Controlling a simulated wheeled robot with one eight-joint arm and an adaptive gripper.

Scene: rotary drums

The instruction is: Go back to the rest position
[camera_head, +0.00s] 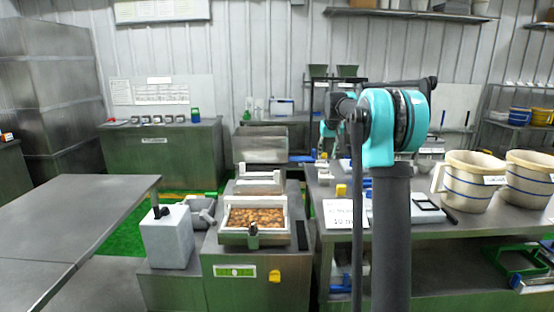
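My arm rises in the right half of the view, with a dark grey link (391,240) and a teal and black joint (393,125) above it. Dark parts extend left and right of this joint. A small teal part shows just left of it, and I cannot tell whether it belongs to my arm. I cannot make out my gripper or its fingertips, so its opening and any contents are hidden.
A machine with an open tray (255,237) of brown pieces stands ahead. A grey table (70,205) is at left. A bench at right holds two cream buckets (470,180) with blue stripes. Green cabinets (165,158) stand behind. Green floor shows between table and machine.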

